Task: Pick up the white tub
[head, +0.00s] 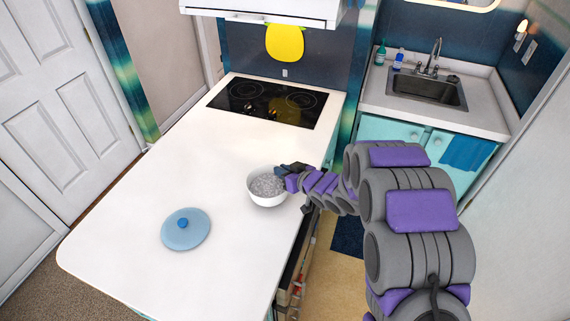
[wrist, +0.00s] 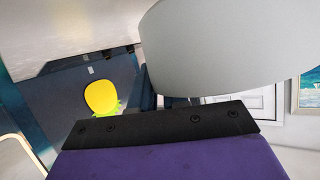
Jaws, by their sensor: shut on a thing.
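The white tub (head: 268,201) is a round, bowl-like vessel with a speckled grey inside, at the right edge of the white counter in the head view. My gripper (head: 284,170) reaches in from the right and is shut on the tub's far right rim. In the wrist view the tub's smooth pale wall (wrist: 225,50) fills the upper right, right by the dark finger of my gripper (wrist: 165,127). The tub looks about upright. I cannot tell whether its base touches the counter.
A blue lid (head: 186,231) with a darker knob lies on the white counter (head: 130,220) left of the tub. A black cooktop (head: 268,103) is behind. A sink (head: 428,92) is at the back right. An open drawer (head: 293,270) shows below the counter edge.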

